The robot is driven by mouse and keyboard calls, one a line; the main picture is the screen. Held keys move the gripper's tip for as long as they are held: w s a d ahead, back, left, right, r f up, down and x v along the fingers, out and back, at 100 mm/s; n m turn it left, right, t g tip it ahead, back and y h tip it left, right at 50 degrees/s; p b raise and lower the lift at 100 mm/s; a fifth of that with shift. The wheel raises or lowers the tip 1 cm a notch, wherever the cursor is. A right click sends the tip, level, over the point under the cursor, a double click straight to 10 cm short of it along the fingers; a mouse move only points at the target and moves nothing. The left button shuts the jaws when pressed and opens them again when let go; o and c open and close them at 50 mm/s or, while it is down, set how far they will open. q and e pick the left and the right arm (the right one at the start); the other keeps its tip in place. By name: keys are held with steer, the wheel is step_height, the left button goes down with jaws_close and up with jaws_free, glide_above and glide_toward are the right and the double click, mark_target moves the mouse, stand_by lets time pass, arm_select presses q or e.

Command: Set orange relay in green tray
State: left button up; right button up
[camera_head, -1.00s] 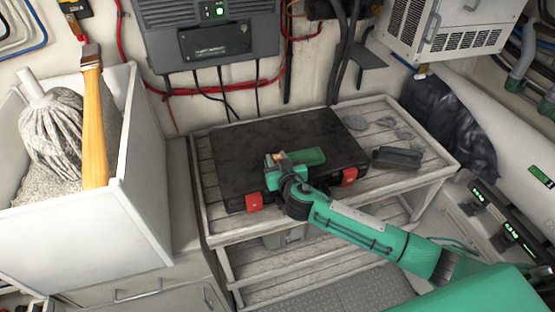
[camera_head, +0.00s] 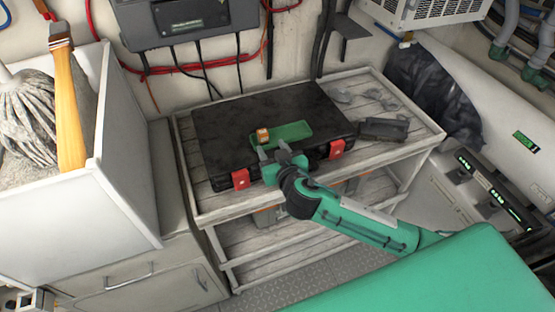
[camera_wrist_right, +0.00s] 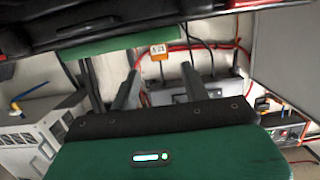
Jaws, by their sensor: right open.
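The small orange relay (camera_head: 263,136) with a pale top stands at the left end of the shallow green tray (camera_head: 295,133), and looks to be in it. The tray lies on the black case (camera_head: 225,130). My right gripper (camera_head: 274,152) is open and empty, just in front of the relay and apart from it. In the right wrist view, which looks upside down, the relay (camera_wrist_right: 158,52) shows beyond and between the spread fingers (camera_wrist_right: 161,88), against the green tray (camera_wrist_right: 110,43). The relay's base is hard to make out. My left gripper is not in view.
The case has red latches (camera_head: 241,179) and lies on a slatted bench (camera_head: 420,140). A white box (camera_head: 125,180) with a mop and a brush is at the left. The case top behind the tray is clear.

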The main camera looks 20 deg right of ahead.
steer(key=shift+s+d+r+b, duration=0.1)
steer(key=shift+s+r+b, duration=0.1)
steer(key=shift+s, duration=0.65)
steer(key=shift+s+r+b, duration=0.15)
steer(key=shift+s+r, duration=0.05)
steer(key=shift+s, duration=0.65)
steer(key=shift+s+f, duration=0.1)
